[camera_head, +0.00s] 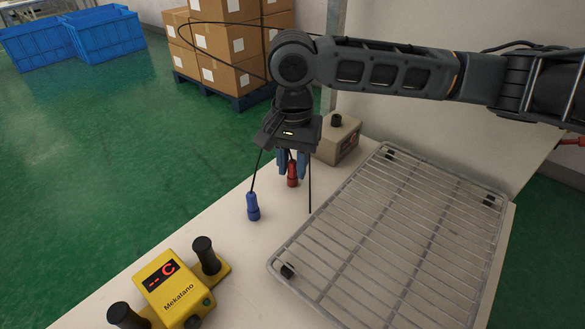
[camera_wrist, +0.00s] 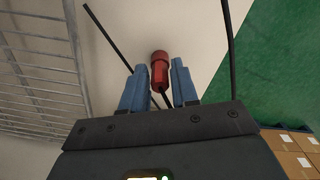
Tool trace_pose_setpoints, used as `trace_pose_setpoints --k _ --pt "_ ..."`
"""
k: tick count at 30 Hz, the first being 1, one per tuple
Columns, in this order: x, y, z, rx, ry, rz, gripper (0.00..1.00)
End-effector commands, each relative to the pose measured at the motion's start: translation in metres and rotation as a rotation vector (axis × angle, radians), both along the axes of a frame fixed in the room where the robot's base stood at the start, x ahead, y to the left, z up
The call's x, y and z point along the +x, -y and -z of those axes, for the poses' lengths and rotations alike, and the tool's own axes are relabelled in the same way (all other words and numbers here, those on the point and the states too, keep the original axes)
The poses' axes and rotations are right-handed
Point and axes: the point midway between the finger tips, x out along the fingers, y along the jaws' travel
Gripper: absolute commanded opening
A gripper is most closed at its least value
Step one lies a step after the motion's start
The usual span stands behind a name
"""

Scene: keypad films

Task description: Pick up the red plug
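The red plug (camera_head: 292,174) stands on the white table beneath my gripper (camera_head: 291,170) in the head view. Its upper part is partly hidden by a blue finger. In the wrist view the red plug (camera_wrist: 160,70) shows between and just beyond the two blue fingertips of my gripper (camera_wrist: 157,74). The fingers are apart, with a gap on each side of the plug, and hold nothing. A thin dark cable runs from the plug back toward the gripper.
A blue plug (camera_head: 252,207) stands to the left on a dark cable. A wire rack (camera_head: 395,240) lies to the right. A beige box (camera_head: 339,140) with a black knob is behind. A yellow keypad device (camera_head: 172,287) with black handles is at the front left. Bare table surrounds the plugs.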

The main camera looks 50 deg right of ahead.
Motion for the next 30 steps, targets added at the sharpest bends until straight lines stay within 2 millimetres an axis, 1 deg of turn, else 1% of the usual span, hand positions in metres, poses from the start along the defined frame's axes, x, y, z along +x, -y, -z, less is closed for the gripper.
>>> trace_pose_setpoints --k 1,6,9,22,26,30 --pt "0.000 0.000 0.000 0.000 0.000 0.000 0.24" --pt "0.000 0.000 0.000 0.000 0.000 0.000 0.07" --pt "0.000 0.000 0.000 0.000 0.000 0.000 0.00" --pt "0.000 0.000 -0.003 0.001 0.000 0.000 0.00" --pt "0.000 -0.001 -0.009 0.002 -0.001 0.000 0.00" --pt "0.000 -0.001 -0.021 0.003 0.000 0.000 0.00"
